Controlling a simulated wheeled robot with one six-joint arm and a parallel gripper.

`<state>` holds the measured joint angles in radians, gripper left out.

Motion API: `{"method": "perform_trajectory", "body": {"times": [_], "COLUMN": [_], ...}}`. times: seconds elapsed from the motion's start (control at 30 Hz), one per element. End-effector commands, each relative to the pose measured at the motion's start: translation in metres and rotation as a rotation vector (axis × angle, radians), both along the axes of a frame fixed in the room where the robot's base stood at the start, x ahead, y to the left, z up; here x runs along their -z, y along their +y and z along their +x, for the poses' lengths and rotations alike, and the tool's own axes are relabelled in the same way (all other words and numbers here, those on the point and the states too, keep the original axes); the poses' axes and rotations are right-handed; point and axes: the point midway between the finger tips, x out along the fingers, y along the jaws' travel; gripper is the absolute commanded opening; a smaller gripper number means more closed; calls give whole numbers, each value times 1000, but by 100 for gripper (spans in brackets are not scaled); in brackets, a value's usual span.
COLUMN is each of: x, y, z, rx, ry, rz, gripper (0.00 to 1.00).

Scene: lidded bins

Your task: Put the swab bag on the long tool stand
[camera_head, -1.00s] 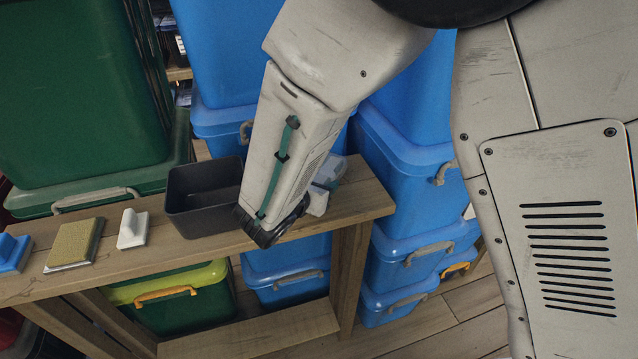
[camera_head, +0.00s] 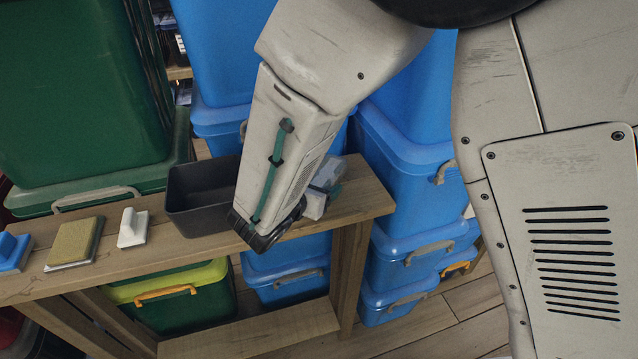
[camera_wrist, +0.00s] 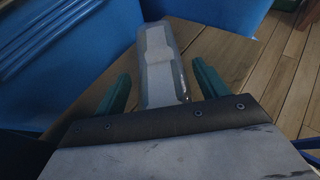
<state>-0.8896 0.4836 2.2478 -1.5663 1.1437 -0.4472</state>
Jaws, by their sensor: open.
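A pale grey, partly see-through packet, which I take to be the swab bag (camera_wrist: 158,50), lies between my gripper's teal fingers in the wrist view, over the wooden top. My gripper (camera_wrist: 162,84) is open, with a gap between the bag and each finger. In the head view the bag (camera_head: 328,174) shows at the right end of the wooden stand (camera_head: 365,196), which seems to be the long tool stand. My wrist hides much of the gripper there. Whether the bag rests fully on the wood cannot be told.
A dark open bin (camera_head: 200,205) stands on the stand just left of my wrist. Blue lidded bins (camera_head: 405,160) stand close behind and to the right.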

Motion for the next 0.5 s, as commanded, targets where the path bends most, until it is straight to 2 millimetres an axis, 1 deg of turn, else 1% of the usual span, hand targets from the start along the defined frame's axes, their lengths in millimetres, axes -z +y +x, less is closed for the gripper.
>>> {"method": "perform_trajectory", "body": {"times": [0.03,0.3,0.5], "x": [-4,-27,-38], "y": [6,32,44], "z": [-9,-56,-79], "rx": [-5,-5,-2], "ry": [-1,-2,-1], "rz": [2,3,2], "gripper": [72,72,72]}}
